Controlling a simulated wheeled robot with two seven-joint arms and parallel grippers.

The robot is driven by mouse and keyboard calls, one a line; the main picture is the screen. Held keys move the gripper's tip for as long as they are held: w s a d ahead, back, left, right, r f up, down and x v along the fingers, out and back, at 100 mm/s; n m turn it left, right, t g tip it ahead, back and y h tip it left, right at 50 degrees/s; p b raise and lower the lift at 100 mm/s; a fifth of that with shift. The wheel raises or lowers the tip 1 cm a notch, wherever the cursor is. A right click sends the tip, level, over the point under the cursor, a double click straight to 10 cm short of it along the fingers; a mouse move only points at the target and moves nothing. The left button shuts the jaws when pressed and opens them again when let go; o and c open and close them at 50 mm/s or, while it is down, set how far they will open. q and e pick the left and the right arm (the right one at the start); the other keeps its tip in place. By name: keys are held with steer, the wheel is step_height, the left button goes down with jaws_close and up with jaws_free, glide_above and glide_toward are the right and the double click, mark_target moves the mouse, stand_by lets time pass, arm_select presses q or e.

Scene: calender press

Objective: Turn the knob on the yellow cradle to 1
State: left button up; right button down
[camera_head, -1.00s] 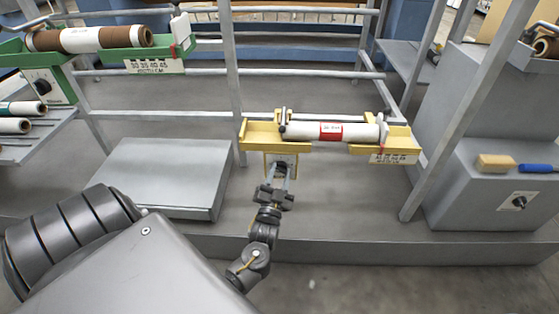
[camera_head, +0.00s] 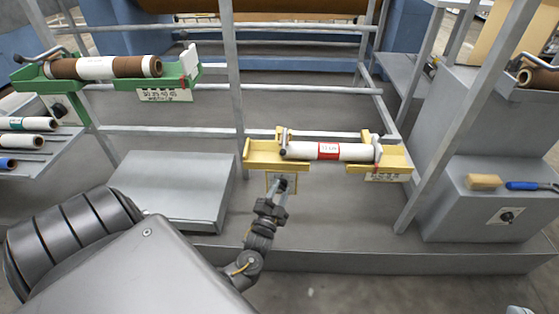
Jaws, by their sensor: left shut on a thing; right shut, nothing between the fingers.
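The yellow cradle (camera_head: 262,157) stands near the middle and carries a white roll (camera_head: 355,152) with a red label. A pale dial plate (camera_head: 270,184) hangs below the cradle's left end. My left gripper (camera_head: 281,186) is at this plate, with its fingers shut on the knob. The knob is mostly hidden by the fingers, and the number it points to cannot be read. My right gripper is not in view.
A green cradle (camera_head: 187,72) with a brown and white roll stands at the left, with its own knob (camera_head: 59,111). A grey post (camera_head: 232,90) rises just left of the yellow cradle. A grey box with another knob (camera_head: 507,216) stands at the right.

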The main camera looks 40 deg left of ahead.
arm_select(q)
steer(key=o, duration=1)
steer(key=shift+s+d+f, duration=0.1)
steer(key=shift+s+d, duration=0.05)
steer(key=shift+s, duration=0.15)
steer(key=p+v, duration=0.1)
steer(key=v, duration=0.9)
arm_select(e)
steer(key=a+f+g, duration=0.1)
steer(key=w+a+g, duration=0.1)
steer(key=shift+f+g, duration=0.4)
arm_select(q)
steer(key=shift+s, duration=0.1)
